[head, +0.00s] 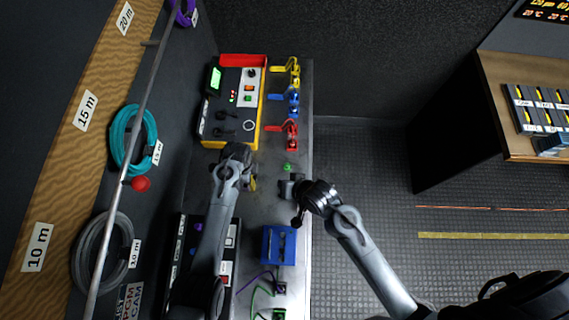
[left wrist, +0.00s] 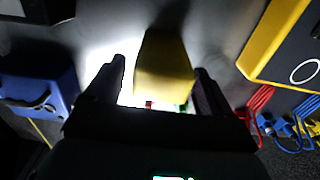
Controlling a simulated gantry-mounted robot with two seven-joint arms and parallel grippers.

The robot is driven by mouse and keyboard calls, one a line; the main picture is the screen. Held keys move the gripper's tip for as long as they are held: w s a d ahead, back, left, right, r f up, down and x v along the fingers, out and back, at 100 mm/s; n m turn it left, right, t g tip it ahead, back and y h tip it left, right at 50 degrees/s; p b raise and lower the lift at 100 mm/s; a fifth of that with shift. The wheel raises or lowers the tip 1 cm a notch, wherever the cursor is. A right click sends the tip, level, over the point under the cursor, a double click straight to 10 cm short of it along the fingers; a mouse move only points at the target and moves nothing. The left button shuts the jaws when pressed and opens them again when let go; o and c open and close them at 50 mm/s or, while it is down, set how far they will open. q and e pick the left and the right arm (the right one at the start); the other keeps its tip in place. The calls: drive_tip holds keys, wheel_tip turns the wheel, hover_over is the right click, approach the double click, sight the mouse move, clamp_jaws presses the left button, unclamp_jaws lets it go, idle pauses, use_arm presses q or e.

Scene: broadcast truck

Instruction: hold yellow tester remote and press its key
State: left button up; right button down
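The yellow tester remote (left wrist: 163,68) is a yellow block between the two fingers of my left gripper (left wrist: 160,68). A bright gap shows between it and the left-hand finger, and the right-hand finger is close beside it. Small red and green bits show at its near end. In the head view my left gripper (head: 245,172) is over the bench, with only a sliver of yellow (head: 252,184) visible beside it. My right gripper (head: 288,189) is to its right, near the bench edge, apart from the remote. Its fingers are too small to read. The remote's key cannot be made out.
A yellow-edged control panel (head: 231,104) stands behind my left gripper. Yellow, blue and red cable clips (head: 292,100) line the bench's right side. A blue box (head: 279,246) sits in front. A small green item (head: 289,168) lies near my right gripper. Open floor (head: 365,170) is to the right.

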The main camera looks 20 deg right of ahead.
use_arm(q)
drive_tip(key=shift+o, duration=0.9)
drive_tip(key=shift+d, duration=0.1)
drive_tip(key=shift+r, duration=0.15)
